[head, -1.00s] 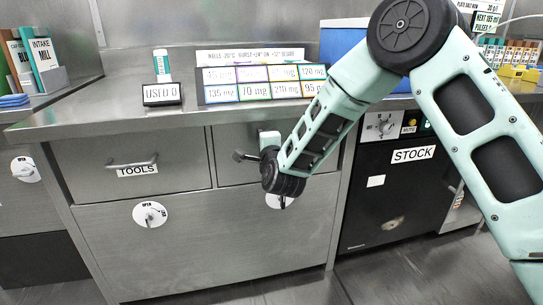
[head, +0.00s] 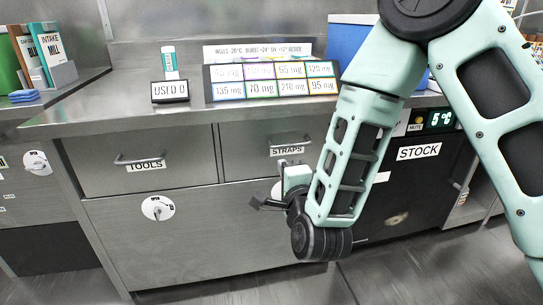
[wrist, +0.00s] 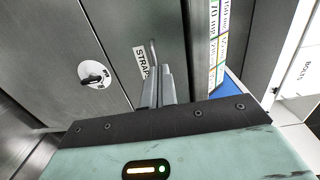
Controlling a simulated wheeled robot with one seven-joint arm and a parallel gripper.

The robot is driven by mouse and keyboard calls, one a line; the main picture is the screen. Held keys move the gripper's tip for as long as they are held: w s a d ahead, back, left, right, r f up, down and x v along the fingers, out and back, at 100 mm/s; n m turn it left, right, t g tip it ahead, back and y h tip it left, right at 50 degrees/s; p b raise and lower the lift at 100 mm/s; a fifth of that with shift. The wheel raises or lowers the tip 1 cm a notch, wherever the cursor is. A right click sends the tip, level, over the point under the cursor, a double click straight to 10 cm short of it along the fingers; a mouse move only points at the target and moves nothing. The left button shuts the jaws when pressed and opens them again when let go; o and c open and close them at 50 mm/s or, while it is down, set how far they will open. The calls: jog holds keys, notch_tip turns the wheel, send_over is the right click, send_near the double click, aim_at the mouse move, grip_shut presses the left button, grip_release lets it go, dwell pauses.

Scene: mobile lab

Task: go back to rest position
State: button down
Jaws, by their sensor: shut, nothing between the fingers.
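The fingers overlap the STRAPS label in that view. The STRAPS drawer and the drawer labelled TOOLS (head: 140,150) both look closed.
A steel counter (head: 110,115) carries a dose board (head: 272,80), a USED 0 sign (head: 169,91), a white-and-teal tube (head: 169,62) and a blue box (head: 350,45). A black STOCK unit (head: 410,190) stands right of the cabinet. Grey floor (head: 430,270) is open in front.

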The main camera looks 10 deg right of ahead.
jog(key=s+a+f+n+g+y, duration=0.2)
jog(key=s+a+n+g+y, duration=0.3)
jog(key=s+a+n+g, duration=0.7)
jog(key=s+d+r+n+g+h, duration=0.1)
jog(key=s+d+n+g+h, duration=0.2)
jog(key=s+d+n, duration=0.5)
jog(key=s+d+r+n+g+h, duration=0.1)
jog(key=s+d+n+g+h, duration=0.15)
jog(key=s+n, duration=0.55)
notch_tip(320, 180, up, 32)
jog(key=s+m+p, duration=0.1)
jog(key=m+p, duration=0.1)
jog(key=p, duration=3)
jog(key=shift+d+r+m+y+p, duration=0.25)
jog(key=shift+d+m+y+p, duration=0.05)
jog(key=shift+y+p, duration=0.05)
